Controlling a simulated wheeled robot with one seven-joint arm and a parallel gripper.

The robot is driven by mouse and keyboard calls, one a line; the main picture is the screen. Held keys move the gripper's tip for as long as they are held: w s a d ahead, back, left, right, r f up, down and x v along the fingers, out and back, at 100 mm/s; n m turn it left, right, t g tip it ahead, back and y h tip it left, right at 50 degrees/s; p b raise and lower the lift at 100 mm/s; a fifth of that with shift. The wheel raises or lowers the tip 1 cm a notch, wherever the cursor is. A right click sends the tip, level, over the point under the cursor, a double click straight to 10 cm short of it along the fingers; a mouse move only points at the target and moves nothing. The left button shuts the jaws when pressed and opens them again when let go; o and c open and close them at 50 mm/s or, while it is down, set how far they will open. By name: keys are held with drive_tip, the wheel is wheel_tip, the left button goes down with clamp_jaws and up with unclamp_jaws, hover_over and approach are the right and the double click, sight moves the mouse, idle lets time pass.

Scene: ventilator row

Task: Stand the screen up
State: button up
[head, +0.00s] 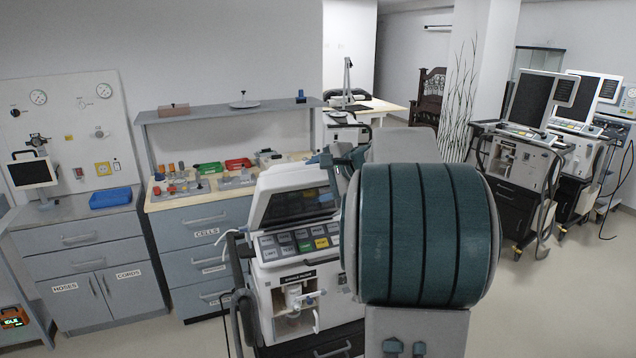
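The screen (298,203) belongs to the nearest ventilator (298,290). It has a pale frame and a dark panel, and it leans well back above the ventilator's key panel. My arm's large teal joint covers the ventilator's right side. Part of my gripper (335,161) shows as blue-grey pieces at the screen's upper right edge. I cannot tell whether it touches the screen, and its fingers are too hidden to tell open from shut.
Two more ventilators with upright screens (531,98) (580,98) stand at the right. A bench (205,198) with coloured parts and a grey cabinet (85,262) line the left wall. A white pillar (482,60) stands behind. Free floor (550,310) lies at right.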

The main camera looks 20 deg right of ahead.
drive_tip(key=shift+d, duration=0.1)
drive_tip(key=shift+s, duration=0.1)
drive_tip(key=shift+r+p+v, duration=0.3)
drive_tip(key=shift+p+v, duration=0.1)
drive_tip(key=shift+v, duration=1)
drive_tip(key=w+r+p+v, duration=0.1)
drive_tip(key=p+v, duration=0.2)
drive_tip(key=v, duration=0.9)
drive_tip(key=shift+d+r+p, duration=0.2)
drive_tip(key=shift+r+p, duration=0.15)
drive_tip(key=shift+r, duration=0.1)
drive_tip(key=shift+s, duration=0.1)
drive_tip(key=shift+c, duration=0.3)
